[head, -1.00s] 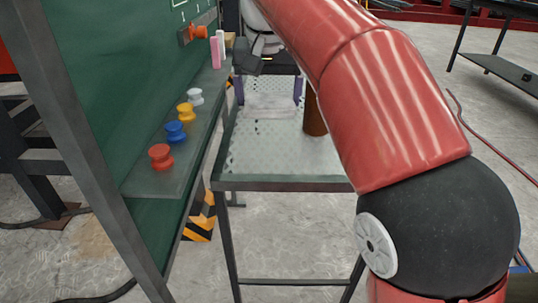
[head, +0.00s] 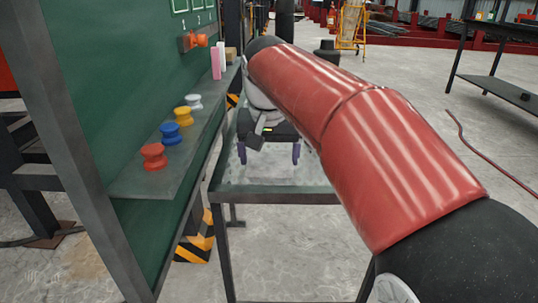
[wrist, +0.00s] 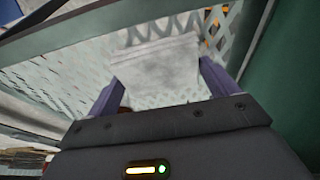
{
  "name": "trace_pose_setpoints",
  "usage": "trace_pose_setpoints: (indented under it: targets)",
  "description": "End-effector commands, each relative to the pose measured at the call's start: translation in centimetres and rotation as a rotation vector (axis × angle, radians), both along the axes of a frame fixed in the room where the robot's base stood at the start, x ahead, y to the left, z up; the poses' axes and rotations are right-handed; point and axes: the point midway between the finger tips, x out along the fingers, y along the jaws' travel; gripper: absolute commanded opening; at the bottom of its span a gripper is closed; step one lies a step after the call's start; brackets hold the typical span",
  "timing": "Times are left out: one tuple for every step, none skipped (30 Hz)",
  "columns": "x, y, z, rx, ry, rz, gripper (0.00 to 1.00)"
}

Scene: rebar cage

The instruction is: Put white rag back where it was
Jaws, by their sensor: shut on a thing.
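The white rag (wrist: 158,68) shows in the wrist view as a pale, flat, folded piece between the two purple fingers of my gripper (wrist: 160,88). My gripper is shut on it. In the head view my gripper (head: 268,154) hangs over the mesh-topped table (head: 280,190), fingers pointing down. I cannot make out the rag clearly in the head view. The mesh of the table top shows behind the rag in the wrist view; I cannot tell whether the rag touches it.
A green board with a shelf (head: 165,165) stands left of the table. The shelf holds red (head: 153,157), blue (head: 171,134), yellow (head: 184,116) and white (head: 194,103) spools, plus pink (head: 216,62) and white sticks. My red arm covers the table's right side.

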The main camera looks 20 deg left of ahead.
Motion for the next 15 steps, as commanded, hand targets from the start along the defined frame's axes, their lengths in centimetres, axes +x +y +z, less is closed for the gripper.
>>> trace_pose_setpoints:
  targets:
    - [0.01,0.00,-0.03,0.000,0.000,0.000,0.68]
    - [0.00,-0.01,-0.11,0.000,0.000,0.000,0.68]
    - [0.01,-0.01,-0.13,0.000,0.000,0.000,0.89]
    - [0.01,0.00,-0.10,0.000,0.000,0.000,0.93]
    - [0.00,0.00,-0.09,0.000,0.000,0.000,0.97]
    - [0.00,0.00,-0.09,0.000,0.000,0.000,1.00]
    - [0.00,0.00,-0.09,0.000,0.000,0.000,1.00]
    - [0.00,0.00,-0.09,0.000,0.000,0.000,1.00]
    - [0.00,0.00,-0.09,0.000,0.000,0.000,1.00]
    - [0.00,0.00,-0.09,0.000,0.000,0.000,1.00]
    - [0.00,0.00,-0.09,0.000,0.000,0.000,1.00]
    - [0.01,0.00,-0.04,0.000,0.000,0.000,1.00]
    - [0.00,0.00,0.06,0.000,0.000,0.000,1.00]
    - [-0.02,0.00,0.21,0.000,0.000,0.000,1.00]
    - [-0.08,-0.02,0.52,0.000,0.000,0.000,1.00]
